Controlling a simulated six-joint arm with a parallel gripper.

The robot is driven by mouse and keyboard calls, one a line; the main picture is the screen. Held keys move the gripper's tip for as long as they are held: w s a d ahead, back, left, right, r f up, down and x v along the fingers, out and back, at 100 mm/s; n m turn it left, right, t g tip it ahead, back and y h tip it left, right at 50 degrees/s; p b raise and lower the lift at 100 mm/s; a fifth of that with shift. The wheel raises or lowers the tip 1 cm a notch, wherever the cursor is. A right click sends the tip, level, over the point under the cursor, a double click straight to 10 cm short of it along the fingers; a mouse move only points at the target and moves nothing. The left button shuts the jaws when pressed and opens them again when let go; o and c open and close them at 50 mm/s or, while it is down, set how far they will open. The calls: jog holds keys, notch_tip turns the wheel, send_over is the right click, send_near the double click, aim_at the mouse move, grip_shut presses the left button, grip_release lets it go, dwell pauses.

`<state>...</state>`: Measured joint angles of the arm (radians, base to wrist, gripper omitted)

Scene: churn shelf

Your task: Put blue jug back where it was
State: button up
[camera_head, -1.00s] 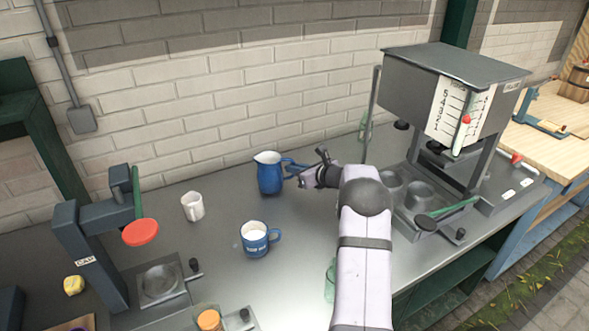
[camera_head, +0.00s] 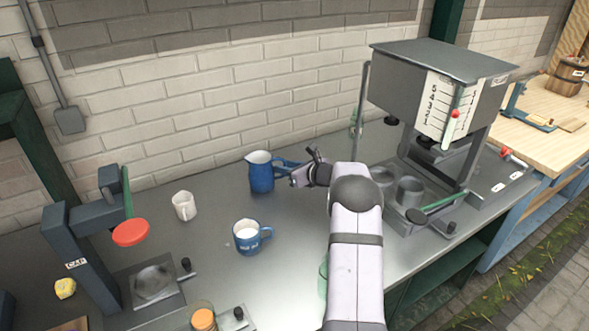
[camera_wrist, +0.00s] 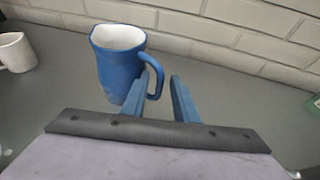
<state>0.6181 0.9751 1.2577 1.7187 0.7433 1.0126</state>
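The blue jug (camera_head: 261,176), white inside, stands upright on the grey counter near the brick wall in the head view. In the wrist view the jug (camera_wrist: 118,70) is just ahead, its handle pointing toward my gripper. My gripper (camera_head: 285,164) is at the handle side, to the right of the jug. In the wrist view my gripper (camera_wrist: 160,88) has its two blue fingers apart. The handle lies at the left finger, in or near the gap, with a clear space to the right finger. I cannot tell whether a finger touches the handle.
A white cup (camera_head: 184,206) stands left of the jug, and a blue mug (camera_head: 250,237) with white contents stands in front. A press with a red disc (camera_head: 131,233) is at left. A large grey dispenser (camera_head: 420,90) is at right. Counter between cup and jug is clear.

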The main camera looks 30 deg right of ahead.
jog(key=shift+s+d+r, duration=0.2)
jog(key=shift+s+r, duration=0.05)
jog(key=shift+s, duration=0.2)
jog(key=b+v, duration=0.3)
jog(key=v, duration=0.8)
jog(key=shift+a, duration=0.1)
